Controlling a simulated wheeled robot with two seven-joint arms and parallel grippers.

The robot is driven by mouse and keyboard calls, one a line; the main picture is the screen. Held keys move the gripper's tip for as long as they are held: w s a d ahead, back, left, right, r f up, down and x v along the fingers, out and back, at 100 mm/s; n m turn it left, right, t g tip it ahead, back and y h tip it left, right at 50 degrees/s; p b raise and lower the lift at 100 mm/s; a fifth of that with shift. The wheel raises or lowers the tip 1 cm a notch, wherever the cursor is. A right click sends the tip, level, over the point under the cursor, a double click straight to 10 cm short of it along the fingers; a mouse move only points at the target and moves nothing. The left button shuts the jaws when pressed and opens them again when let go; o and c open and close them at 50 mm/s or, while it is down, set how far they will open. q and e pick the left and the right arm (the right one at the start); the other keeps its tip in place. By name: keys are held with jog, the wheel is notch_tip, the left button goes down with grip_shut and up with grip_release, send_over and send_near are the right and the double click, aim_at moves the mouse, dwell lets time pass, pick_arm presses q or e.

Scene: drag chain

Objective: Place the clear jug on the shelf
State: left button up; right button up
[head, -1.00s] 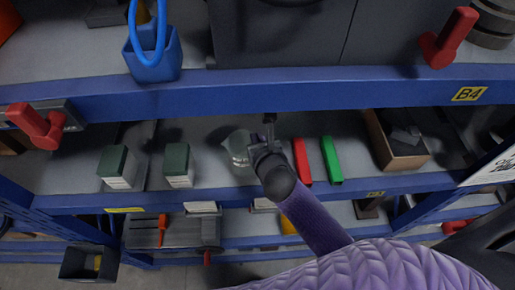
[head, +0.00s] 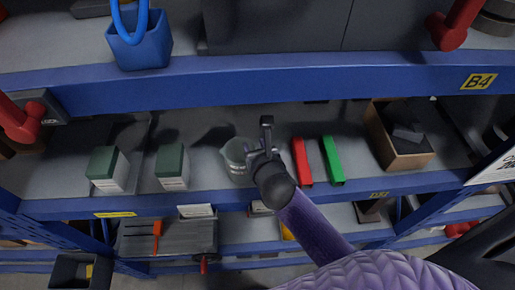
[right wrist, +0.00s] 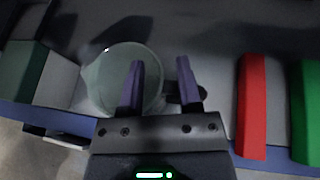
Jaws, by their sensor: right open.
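The clear jug (head: 236,157) stands upright on the middle shelf (head: 215,193), between a green-and-white box and a red block. It also shows in the right wrist view (right wrist: 110,82), left of centre. My right gripper (head: 266,136) is open at the jug's right side. In the right wrist view, my right gripper (right wrist: 160,75) has its left finger in front of the jug's right side. A small dark part, maybe the handle, shows between the fingers. I cannot tell whether they touch the jug. My left gripper is not in view.
Two green-and-white boxes (head: 172,168) stand left of the jug. A red block (head: 301,162) and a green block (head: 333,160) lie to the right, then a cardboard box (head: 400,155). The blue beam (head: 250,87) of the upper shelf crosses above.

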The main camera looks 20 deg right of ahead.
jog(key=v, duration=1.2)
jog(key=shift+r, duration=0.2)
